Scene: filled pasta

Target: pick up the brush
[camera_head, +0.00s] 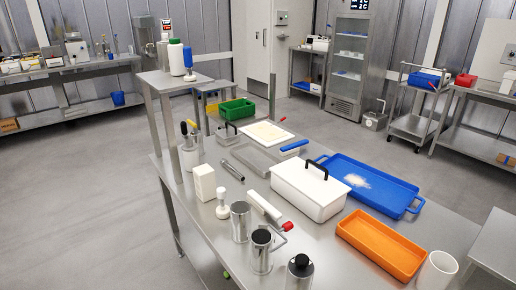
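No thing is clearly recognisable as the brush at this size. A long white tool (262,206) lies on the steel table (196,228), close to a red-ended piece (288,226), and may be it. A blue-handled tool (293,146) lies beside the far tray and could also be it. Several tool handles (187,127) stand upright in a steel container (188,154) at the table's left. Neither of my grippers shows in the head view.
A white lidded box (309,193), a blue tray with white powder (391,190), an orange tray (383,247) and a white cup (437,271) crowd the right side. Steel canisters (240,222) stand in front. A raised shelf (168,79) stands at the far left. Floor beyond is open.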

